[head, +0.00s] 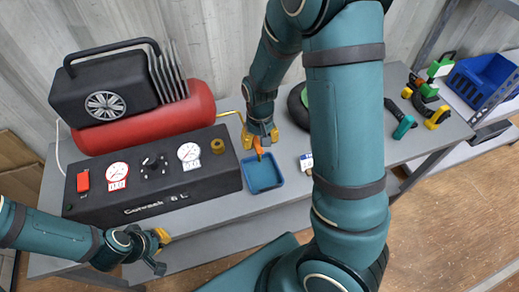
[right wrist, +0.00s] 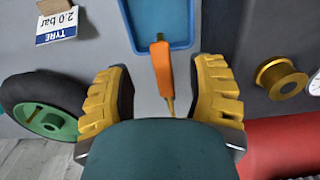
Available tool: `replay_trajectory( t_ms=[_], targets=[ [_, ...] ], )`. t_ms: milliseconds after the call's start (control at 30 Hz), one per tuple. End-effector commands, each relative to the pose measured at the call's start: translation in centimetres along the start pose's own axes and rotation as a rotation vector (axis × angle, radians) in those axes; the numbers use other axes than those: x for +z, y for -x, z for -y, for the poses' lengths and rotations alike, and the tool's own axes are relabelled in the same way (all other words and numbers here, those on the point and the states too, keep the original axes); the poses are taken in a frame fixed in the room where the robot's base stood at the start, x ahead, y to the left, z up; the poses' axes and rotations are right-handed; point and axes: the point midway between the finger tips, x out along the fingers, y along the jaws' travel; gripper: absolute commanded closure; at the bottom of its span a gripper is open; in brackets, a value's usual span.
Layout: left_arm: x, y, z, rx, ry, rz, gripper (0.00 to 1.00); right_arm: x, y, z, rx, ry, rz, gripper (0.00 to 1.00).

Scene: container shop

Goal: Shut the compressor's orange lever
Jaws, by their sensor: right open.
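The compressor has a red tank (head: 150,122) behind a black front panel (head: 150,200) with two white gauges. Its orange lever (head: 258,148) shows at the panel's right end, under my right gripper (head: 260,138). In the right wrist view the orange lever (right wrist: 161,65) on its thin brass rod lies between the yellow fingertips of my right gripper (right wrist: 161,92), with gaps on both sides. That gripper is open and holds nothing. My left gripper (head: 153,252) is open and empty, low in front of the panel. The lever's base is partly hidden.
A blue tray (head: 263,180) lies on the grey bench just in front of the lever. A brass knob (right wrist: 284,80) sits beside the right gripper. A wheel with a green hub (right wrist: 48,120) and a tyre card (right wrist: 57,28) are on the other side. Tools (head: 403,122) lie farther right.

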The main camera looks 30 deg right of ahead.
Motion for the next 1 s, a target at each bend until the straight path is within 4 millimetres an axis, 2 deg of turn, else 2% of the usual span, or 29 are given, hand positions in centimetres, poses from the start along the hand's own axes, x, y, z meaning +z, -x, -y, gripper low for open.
replay_trajectory(
  t_ms=[33, 100, 300, 700, 767, 800, 867, 1000],
  targets=[
    [0.1, -0.4, 0.1, -0.001, 0.000, 0.000, 1.00, 0.1, -1.2, -0.1, 0.002, -0.001, 0.005, 0.45],
    [0.1, -0.6, 0.2, -0.001, 0.000, 0.000, 1.00, 0.1, -2.2, -0.1, 0.001, -0.001, 0.004, 0.45],
    [0.1, -1.0, 0.3, -0.002, -0.001, 0.000, 1.00, 0.0, -4.1, 0.0, 0.001, 0.000, 0.001, 0.45],
    [0.1, -1.0, 0.3, -0.002, -0.001, 0.000, 1.00, 0.0, -4.5, 0.0, 0.000, 0.000, 0.000, 0.46],
    [0.1, -1.0, 0.3, -0.002, -0.001, 0.000, 1.00, 0.0, -4.5, 0.0, 0.000, 0.000, 0.000, 0.67],
    [0.1, -1.0, 0.3, -0.002, -0.001, 0.000, 1.00, 0.0, -4.5, 0.0, 0.000, 0.000, 0.000, 0.81],
    [0.1, -1.0, 0.3, -0.002, -0.001, 0.000, 1.00, 0.0, -4.5, 0.0, 0.000, 0.000, 0.000, 1.00],
    [0.1, -1.0, 0.3, -0.002, -0.001, 0.000, 1.00, 0.0, -4.5, 0.0, 0.000, 0.000, 0.000, 1.00]
  ],
)
